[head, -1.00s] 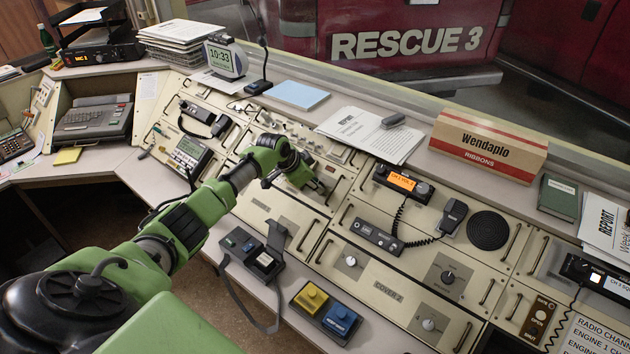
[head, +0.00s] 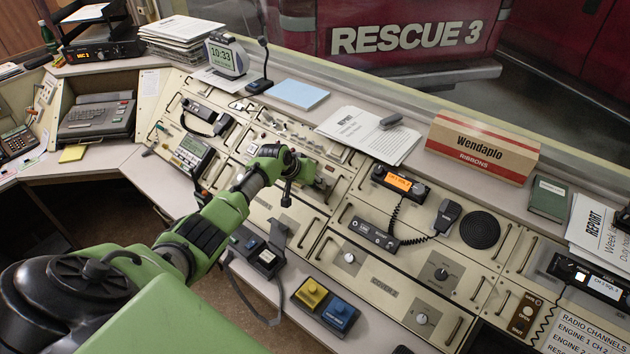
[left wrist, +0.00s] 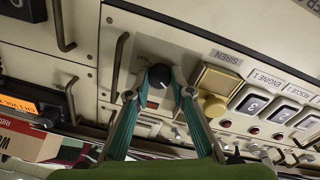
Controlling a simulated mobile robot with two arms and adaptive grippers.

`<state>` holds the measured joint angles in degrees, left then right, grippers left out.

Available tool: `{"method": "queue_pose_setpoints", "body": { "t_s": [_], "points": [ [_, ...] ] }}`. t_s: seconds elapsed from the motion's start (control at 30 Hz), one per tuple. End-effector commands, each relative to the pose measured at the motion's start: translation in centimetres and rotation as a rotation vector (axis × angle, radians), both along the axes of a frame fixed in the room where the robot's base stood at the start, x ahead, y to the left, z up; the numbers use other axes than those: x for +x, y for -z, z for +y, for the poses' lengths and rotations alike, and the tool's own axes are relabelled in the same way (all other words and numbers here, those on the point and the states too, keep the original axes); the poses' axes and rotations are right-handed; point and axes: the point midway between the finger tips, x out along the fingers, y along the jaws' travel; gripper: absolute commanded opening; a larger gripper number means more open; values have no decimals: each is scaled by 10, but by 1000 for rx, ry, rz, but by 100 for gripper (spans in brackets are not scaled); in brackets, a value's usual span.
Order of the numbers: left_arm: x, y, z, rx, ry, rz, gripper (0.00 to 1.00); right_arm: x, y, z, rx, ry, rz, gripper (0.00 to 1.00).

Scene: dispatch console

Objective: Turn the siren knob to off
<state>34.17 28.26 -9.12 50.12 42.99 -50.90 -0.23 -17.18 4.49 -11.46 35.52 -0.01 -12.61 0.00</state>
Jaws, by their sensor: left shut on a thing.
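A black round knob (left wrist: 157,75) stands on a cream panel in the left wrist view. A SIREN label (left wrist: 227,57) is to its right, above a yellow square block with a round yellow front (left wrist: 215,92). A small label by the knob seems to read TEST. My left gripper (left wrist: 160,83) is shut on the knob, with one green finger on either side of it. In the head view my left gripper (head: 318,183) is at the middle of the sloped console, and the knob is hidden behind it. My right gripper is in neither view.
In the head view, a radio with an orange display (head: 400,182) is right of my gripper. Papers (head: 368,133) and a Wendaplo box (head: 482,148) lie on the shelf behind.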

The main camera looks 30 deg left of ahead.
Motion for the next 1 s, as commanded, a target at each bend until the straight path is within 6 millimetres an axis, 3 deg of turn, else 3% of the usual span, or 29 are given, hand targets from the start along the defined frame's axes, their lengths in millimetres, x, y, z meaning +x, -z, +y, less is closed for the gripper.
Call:
{"method": "queue_pose_setpoints", "body": {
  "t_s": [0.73, 0.77, 0.8, 0.83, 1.0],
  "points": [
    [0, 0, 1, -50, -80, 3, 0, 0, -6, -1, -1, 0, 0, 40],
    [0, 0, 1, -50, -80, 3, 24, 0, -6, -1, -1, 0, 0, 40],
    [0, 0, 1, -51, -79, 3, 34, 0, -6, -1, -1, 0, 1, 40],
    [0, 0, 0, -50, -78, 3, 38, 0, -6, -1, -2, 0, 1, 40],
    [0, 0, 0, -50, -78, 3, 38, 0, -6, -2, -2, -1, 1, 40]
  ]
}}
